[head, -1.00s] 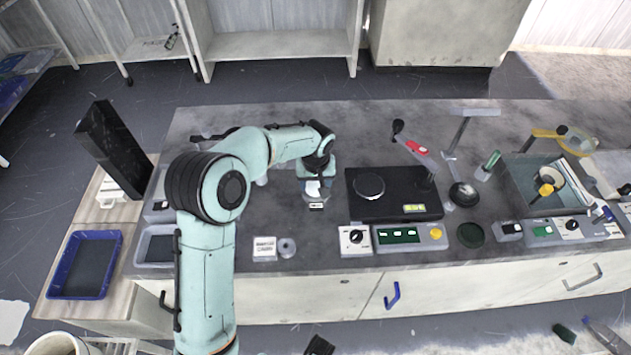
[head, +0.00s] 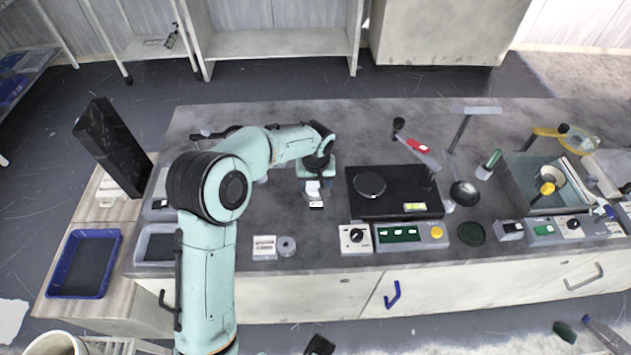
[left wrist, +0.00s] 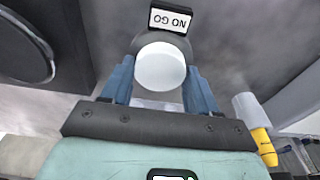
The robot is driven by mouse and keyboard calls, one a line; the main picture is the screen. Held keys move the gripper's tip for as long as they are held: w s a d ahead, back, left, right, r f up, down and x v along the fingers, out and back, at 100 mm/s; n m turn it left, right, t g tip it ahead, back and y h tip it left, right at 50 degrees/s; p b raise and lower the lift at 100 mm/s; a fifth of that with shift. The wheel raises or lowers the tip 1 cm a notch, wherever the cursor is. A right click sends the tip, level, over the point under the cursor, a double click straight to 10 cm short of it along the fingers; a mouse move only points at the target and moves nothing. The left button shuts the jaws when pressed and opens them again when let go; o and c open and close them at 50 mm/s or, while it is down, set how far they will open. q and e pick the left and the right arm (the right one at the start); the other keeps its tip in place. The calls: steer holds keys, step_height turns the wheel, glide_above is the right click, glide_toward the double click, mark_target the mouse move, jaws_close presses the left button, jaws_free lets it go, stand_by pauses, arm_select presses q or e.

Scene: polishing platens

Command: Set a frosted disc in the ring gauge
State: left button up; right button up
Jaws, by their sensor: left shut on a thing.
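My left gripper (left wrist: 160,85) is shut on a frosted white disc (left wrist: 160,68), with one blue finger on each side of it. The ring gauge, a dark grey ring (left wrist: 183,42) with a "NO GO" plate (left wrist: 171,19), shows just behind the disc in the left wrist view. The disc overlaps the ring and hides most of its opening. I cannot tell whether the disc is above it or inside it. In the head view my left gripper (head: 314,187) points down over the bench, with the small plate (head: 316,205) just in front. My right gripper is not in view.
A black plate unit with a round platen (head: 369,185) stands close to the right of the gripper. A control box (head: 355,239), a labelled white block (head: 264,247) and a grey ring-shaped piece (head: 286,246) sit along the front edge. The bench behind the gripper is clear.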

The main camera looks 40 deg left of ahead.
arm_select(q)
steer(key=o, duration=1.2)
step_height(320, 180, up, 13)
steer(key=s+d+p, duration=0.1)
steer(key=shift+s+d+r+p, duration=0.15)
steer(key=shift+s+p, duration=0.1)
steer(key=shift+p, duration=0.1)
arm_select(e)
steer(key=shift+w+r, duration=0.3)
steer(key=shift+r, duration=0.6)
